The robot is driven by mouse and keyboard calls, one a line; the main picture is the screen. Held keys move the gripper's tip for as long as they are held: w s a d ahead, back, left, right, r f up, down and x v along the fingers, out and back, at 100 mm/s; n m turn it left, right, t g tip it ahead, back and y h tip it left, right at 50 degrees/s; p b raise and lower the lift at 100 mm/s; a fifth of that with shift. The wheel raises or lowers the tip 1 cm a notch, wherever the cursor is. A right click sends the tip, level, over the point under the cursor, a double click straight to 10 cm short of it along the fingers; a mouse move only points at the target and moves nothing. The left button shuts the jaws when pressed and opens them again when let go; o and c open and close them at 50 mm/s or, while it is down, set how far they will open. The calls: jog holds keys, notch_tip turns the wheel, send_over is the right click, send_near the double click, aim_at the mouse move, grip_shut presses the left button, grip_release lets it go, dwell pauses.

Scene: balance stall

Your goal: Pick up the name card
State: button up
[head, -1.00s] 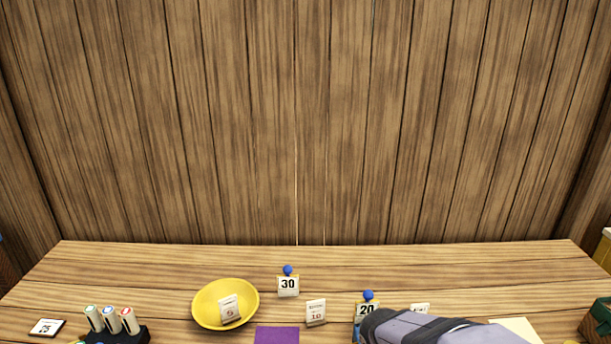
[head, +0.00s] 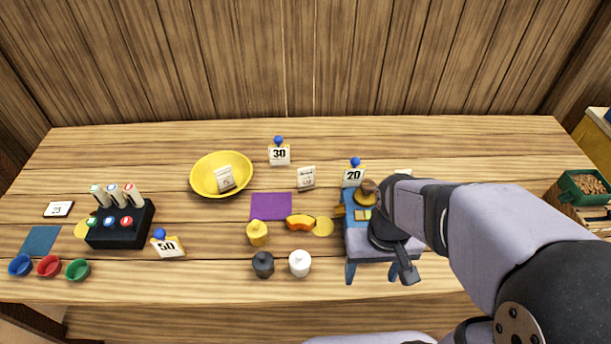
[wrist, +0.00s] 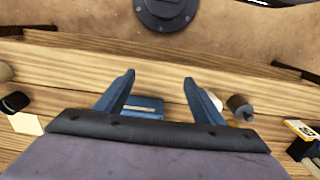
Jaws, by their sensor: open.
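I cannot tell for sure which item is the name card. A small flat white card with a dark edge and dark print (head: 59,209) lies at the far left of the table. White paper tags stand in the yellow bowl (head: 226,179) and beside it (head: 307,178). Number cards with blue knobs read 30 (head: 280,155), 20 (head: 354,176) and 50 (head: 170,247). My gripper (head: 372,277) is over the table's right half, far from the flat card. In the wrist view my gripper (wrist: 158,80) is open, with nothing held between its fingers.
A blue item (wrist: 140,108) shows behind my fingers. A yellow jar (head: 257,234), black jar (head: 263,265) and white jar (head: 300,264) stand left of my gripper. A black marker holder (head: 120,228) and small coloured cups (head: 48,266) are at left. The back strip of table is mostly clear.

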notch_tip(320, 180, up, 4)
jog(key=n+t+y+b, duration=0.3)
jog(key=t+b, duration=0.3)
jog(key=t, duration=0.7)
send_over(305, 172)
jog(key=s+d, duration=0.1)
jog(key=s, duration=0.2)
jog(key=f, duration=0.1)
jog(key=shift+w+a+f, duration=0.1)
jog(key=shift+f, duration=2.1)
jog(key=shift+w+a+f, duration=0.1)
jog(key=shift+f, duration=2.05)
jog(key=shift+p, duration=0.3)
jog(key=shift+x, duration=1)
jog(key=shift+w+p, duration=0.1)
jog(key=shift+p, duration=0.2)
